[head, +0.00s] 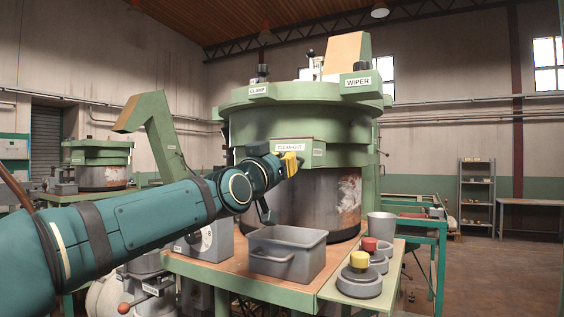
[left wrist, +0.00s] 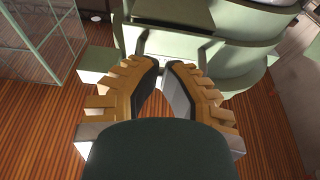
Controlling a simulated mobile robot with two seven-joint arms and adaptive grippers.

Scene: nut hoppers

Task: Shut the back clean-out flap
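The hopper's green clean-out housing (head: 318,152), labelled CLEAN-OUT, is at the front of the large green machine in the head view. I cannot tell from here how far its flap stands open. My left gripper (head: 290,164) is in front of the housing, its yellow fingers overlapping it. A pale green panel with a grey bar (left wrist: 180,44) lies just beyond the tips; contact is unclear. My right gripper is out of view.
A grey bin (head: 288,254) stands on the bench below my left arm. Weights with red and yellow knobs (head: 360,274) and a grey cup (head: 381,226) are to its right. A smaller green hopper (head: 103,160) stands far left. Open floor lies at the right.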

